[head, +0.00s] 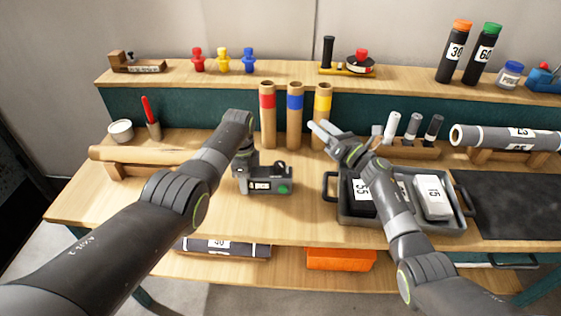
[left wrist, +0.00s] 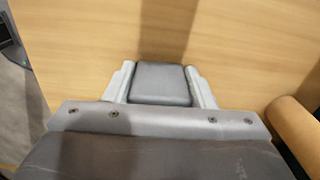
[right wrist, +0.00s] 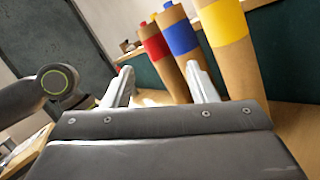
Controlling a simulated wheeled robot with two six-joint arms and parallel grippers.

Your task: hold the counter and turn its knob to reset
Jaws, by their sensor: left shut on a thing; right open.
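The counter (head: 262,181) is a small grey device on the middle of the bench, with a white number window and a green knob (head: 284,188) at its right end. My left gripper (head: 246,170) is at the counter's left end, shut on it; in the left wrist view the two fingers clasp a grey block of the counter (left wrist: 162,84). My right gripper (head: 318,130) is open and empty, to the right of and above the counter, near the cardboard tubes. In the right wrist view its fingers (right wrist: 163,88) are apart with nothing between them.
Cardboard tubes with red, blue and yellow bands (head: 295,115) stand behind the counter. A grey tray (head: 347,214) with labelled blocks lies under my right arm. A wooden roll (head: 165,150) on a stand lies at left. Bare bench lies in front of the counter.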

